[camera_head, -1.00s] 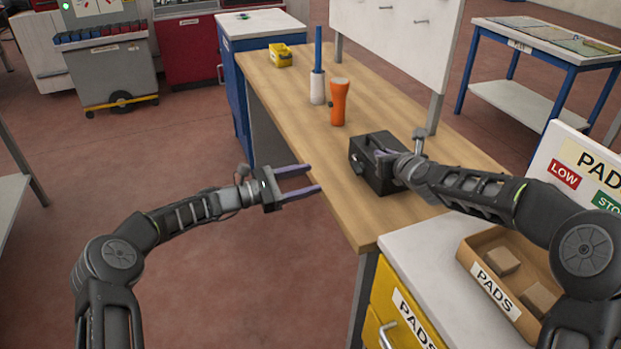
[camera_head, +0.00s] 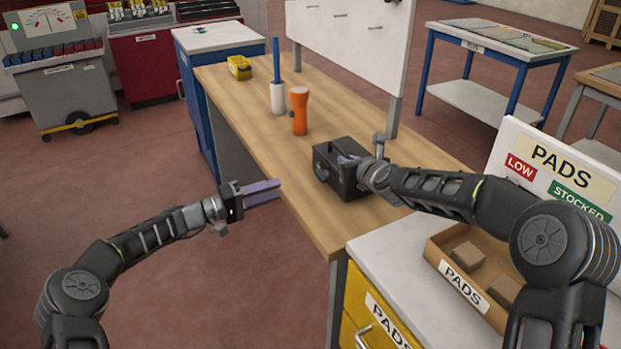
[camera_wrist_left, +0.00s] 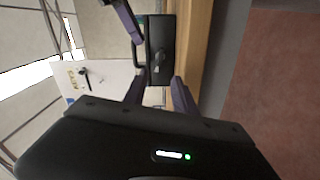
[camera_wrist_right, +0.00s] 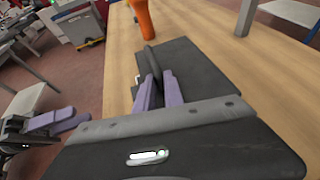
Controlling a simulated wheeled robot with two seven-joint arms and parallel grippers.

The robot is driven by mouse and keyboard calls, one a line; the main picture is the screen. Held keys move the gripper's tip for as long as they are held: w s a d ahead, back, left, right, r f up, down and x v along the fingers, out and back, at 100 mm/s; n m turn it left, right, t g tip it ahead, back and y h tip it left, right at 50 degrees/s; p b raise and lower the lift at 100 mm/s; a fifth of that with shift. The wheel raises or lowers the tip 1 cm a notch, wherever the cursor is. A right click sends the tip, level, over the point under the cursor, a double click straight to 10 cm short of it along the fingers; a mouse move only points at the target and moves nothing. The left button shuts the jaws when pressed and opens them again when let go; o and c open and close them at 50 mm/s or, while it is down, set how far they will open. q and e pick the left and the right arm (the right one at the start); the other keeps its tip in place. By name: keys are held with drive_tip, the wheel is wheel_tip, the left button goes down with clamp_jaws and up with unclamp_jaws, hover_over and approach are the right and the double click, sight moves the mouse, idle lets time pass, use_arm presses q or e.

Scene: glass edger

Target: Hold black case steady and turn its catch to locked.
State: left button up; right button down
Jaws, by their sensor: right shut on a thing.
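The black case (camera_head: 345,190) stands upright on the wooden bench near its front edge. Its catch, a dark knob (camera_head: 322,173), is on the side facing my left gripper; it also shows in the left wrist view (camera_wrist_left: 158,64). I cannot tell the catch's setting. My right gripper (camera_head: 352,158) is shut on the handle (camera_wrist_right: 150,58) on top of the case. My left gripper (camera_head: 279,190) is open and empty, off the bench edge, its fingers pointing at the catch side, apart from the case. In the left wrist view the catch appears beyond the gap between the fingers.
An orange flashlight-shaped thing (camera_head: 299,112), a white holder with a blue rod (camera_head: 278,98) and a yellow box (camera_head: 239,67) stand farther back on the bench (camera_head: 243,110). A pads tray (camera_head: 440,268) is at the right.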

sight(321, 172)
idle(0.4)
use_arm(q)
drive_tip(key=x, duration=1.2)
clamp_jaws()
idle(0.5)
